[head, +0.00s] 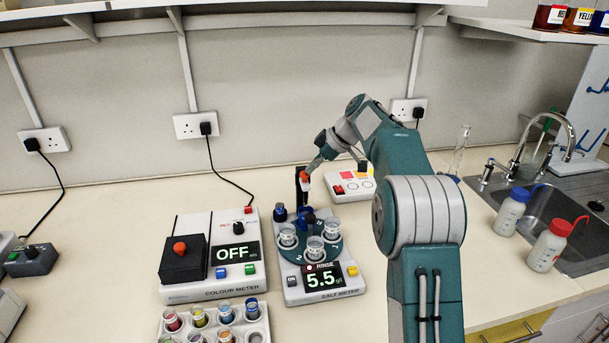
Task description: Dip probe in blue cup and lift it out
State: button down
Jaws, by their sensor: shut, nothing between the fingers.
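The salt meter (347,284) stands on the bench left of my arm, its display reading RINSE and 5.5. Its round teal carousel (300,257) holds several clear cups, including a left one (287,237), a front one (315,247) and a right one (332,230). Small dark blue parts (307,214) show at the back of the carousel; I cannot tell which is the blue cup. A dark upright post (299,190) rises behind them, and the probe is not clearly distinguishable. My gripper (308,172) is shut and empty near the post's top, above the carousel; its fingertips are small here.
The colour meter (214,283), showing OFF, stands left of the salt meter. A rack of coloured vials (240,328) is in front. A pale button box (350,185) stands behind. Two wash bottles (513,208) and a sink (560,220) are at right.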

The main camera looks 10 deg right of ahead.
jog(key=shift+a+f, duration=0.1)
jog(key=shift+f, duration=0.1)
jog(key=shift+f, duration=2.15)
jog(key=shift+s+d+r, duration=0.25)
jog(key=shift+d+r, duration=0.05)
jog(key=shift+d, duration=0.4)
jog(key=shift+s+d+r, duration=0.25)
jog(key=shift+d, duration=0.45)
jog(key=shift+r, duration=0.1)
jog(key=v, duration=1.1)
jog(key=shift+d+r, duration=0.25)
jog(key=shift+d, duration=0.05)
jog(key=shift+s, duration=0.15)
